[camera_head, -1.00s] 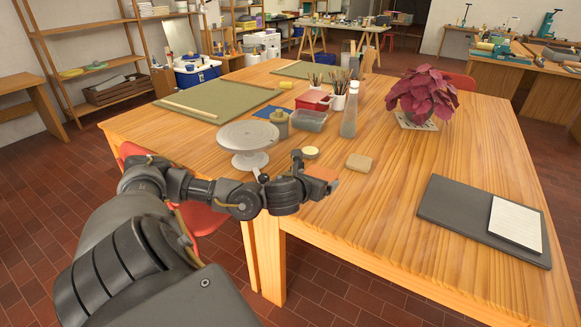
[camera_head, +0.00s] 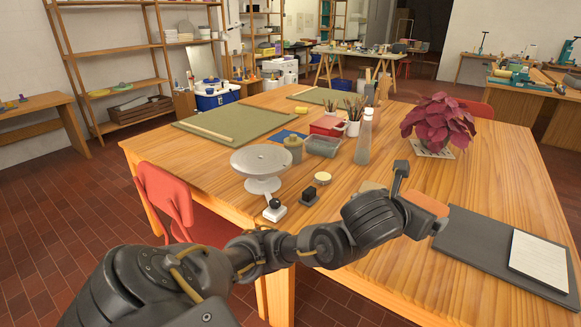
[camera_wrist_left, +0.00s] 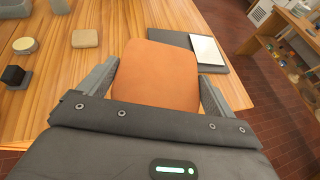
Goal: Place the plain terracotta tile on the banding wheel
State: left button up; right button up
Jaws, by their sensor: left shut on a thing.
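The plain terracotta tile (camera_wrist_left: 158,75) is held between the two fingers of my left gripper (camera_wrist_left: 155,85), which is shut on it. In the head view the tile (camera_head: 424,203) is partly hidden by my gripper (camera_head: 418,196), above the right part of the table, near the dark board. The banding wheel (camera_head: 262,163), a pale grey round disc on a foot, stands empty near the table's left front edge. It is well to the left of the tile. My right gripper is not in view.
A dark board (camera_head: 480,249) with a white pad (camera_head: 540,262) lies at right. Near the wheel are a small black block (camera_head: 309,195), a round tin (camera_head: 323,178) and a grey tub (camera_head: 322,146). A clear bottle (camera_head: 364,140) and a potted plant (camera_head: 440,125) stand farther back.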

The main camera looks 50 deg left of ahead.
aim_at(261, 157)
jog(key=u, duration=0.8)
jog(key=i, duration=1.15)
jog(key=u, duration=0.3)
